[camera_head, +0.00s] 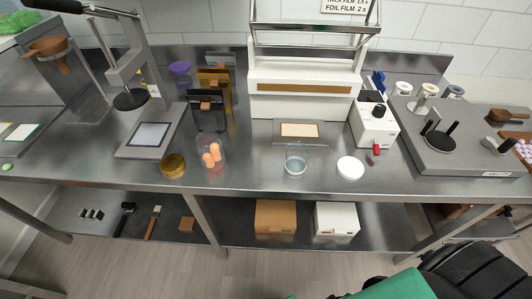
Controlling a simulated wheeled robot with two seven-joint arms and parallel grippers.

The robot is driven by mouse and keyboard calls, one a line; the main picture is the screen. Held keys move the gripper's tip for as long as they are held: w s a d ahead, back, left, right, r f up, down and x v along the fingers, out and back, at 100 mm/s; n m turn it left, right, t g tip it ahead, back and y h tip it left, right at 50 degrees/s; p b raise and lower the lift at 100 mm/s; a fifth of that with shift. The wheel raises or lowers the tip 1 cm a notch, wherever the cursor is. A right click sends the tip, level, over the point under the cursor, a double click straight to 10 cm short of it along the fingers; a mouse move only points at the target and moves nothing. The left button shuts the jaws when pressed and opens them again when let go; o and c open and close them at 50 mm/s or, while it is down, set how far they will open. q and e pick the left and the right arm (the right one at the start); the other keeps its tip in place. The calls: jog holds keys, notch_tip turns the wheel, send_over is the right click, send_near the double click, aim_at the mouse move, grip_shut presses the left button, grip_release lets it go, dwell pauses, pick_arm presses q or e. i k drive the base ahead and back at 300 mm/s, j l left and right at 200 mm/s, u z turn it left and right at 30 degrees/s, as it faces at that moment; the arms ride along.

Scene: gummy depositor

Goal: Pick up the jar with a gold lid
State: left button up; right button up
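A round gold lid (173,165) is near the front edge of the steel counter, left of centre. It looks like a low disc, and I cannot tell whether a jar is under it. A clear jar (212,152) with orange pieces in it stands just to its right, with no gold lid visible on it. Another clear jar (296,161), seemingly empty, stands further right, beside a round white lid (350,168). Neither of my grippers is in view.
A grey press (148,138) stands behind left, a white sealing machine (303,90) at the back centre, and a control box (375,125) to its right. Cartons (276,217) sit on the lower shelf. Black and green shapes fill the bottom right corner. The counter between the jars is clear.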

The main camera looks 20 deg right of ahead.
aim_at(208, 147)
jog(key=k+l+z, duration=0.2)
jog(key=z, duration=0.2)
jog(key=k+l+z, duration=0.15)
jog(key=l+z, duration=0.2)
